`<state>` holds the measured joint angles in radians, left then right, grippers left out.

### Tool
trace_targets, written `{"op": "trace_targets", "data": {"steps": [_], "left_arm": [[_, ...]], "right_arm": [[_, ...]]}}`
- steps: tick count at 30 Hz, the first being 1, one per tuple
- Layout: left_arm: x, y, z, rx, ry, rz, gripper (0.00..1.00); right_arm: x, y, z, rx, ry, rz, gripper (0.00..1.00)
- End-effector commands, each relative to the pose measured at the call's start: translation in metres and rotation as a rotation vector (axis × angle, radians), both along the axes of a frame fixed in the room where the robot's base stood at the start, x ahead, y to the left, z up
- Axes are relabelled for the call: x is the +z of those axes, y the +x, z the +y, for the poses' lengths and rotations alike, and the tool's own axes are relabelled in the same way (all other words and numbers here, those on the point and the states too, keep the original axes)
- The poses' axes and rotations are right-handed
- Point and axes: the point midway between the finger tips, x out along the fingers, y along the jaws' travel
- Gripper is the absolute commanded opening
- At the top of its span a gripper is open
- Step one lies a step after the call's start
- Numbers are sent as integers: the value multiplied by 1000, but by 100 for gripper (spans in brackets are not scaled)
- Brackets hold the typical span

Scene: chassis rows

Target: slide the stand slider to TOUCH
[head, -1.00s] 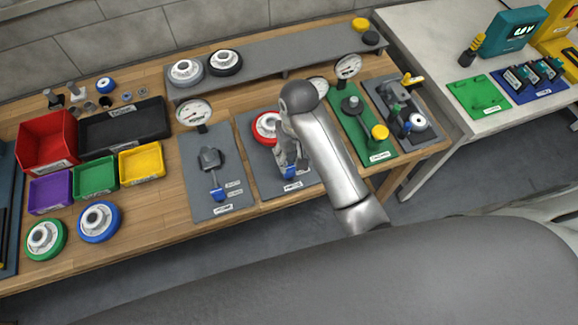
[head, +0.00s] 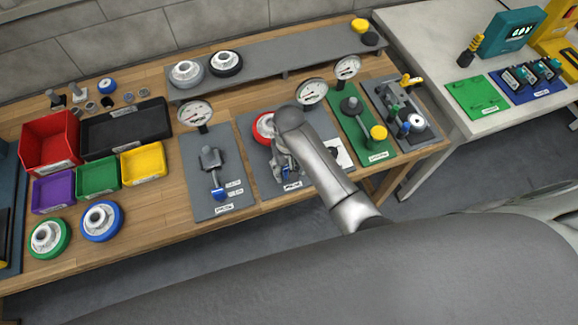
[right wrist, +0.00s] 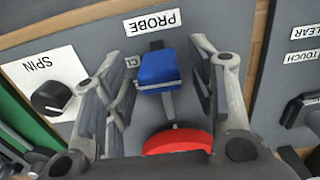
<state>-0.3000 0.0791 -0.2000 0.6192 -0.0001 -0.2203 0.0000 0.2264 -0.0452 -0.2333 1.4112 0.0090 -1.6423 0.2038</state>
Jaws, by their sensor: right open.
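The stand's blue slider block (right wrist: 158,69) sits on the grey panel marked PROBE (right wrist: 150,22) in the right wrist view. My right gripper (right wrist: 163,82) is open, with one finger on each side of the blue block and small gaps beside it. A red-rimmed wheel (right wrist: 176,141) is just below the block. In the head view my right gripper (head: 284,163) is low over the middle panel, largely under my arm. My left gripper is not in view.
A SPIN knob (right wrist: 50,97) is left in the right wrist view. A neighbouring panel with TOUCH (right wrist: 314,54) and CLEAR labels is at right. In the head view, a similar stand with a blue slider (head: 218,194) stands left, and a green panel (head: 366,140) right.

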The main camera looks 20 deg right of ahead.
Motion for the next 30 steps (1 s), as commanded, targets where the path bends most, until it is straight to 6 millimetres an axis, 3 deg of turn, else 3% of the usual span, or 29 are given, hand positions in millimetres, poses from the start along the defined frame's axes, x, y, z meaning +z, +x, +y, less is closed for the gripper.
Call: {"op": "trace_targets", "data": {"steps": [9,21,26,30], "left_arm": [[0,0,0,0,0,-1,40],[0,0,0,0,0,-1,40],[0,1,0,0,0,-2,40],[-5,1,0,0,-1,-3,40]], "right_arm": [[-3,0,0,0,0,-1,52],[-3,0,0,0,0,0,1],[-3,0,0,0,0,-1,0],[-5,13,0,-1,0,-2,0]]}}
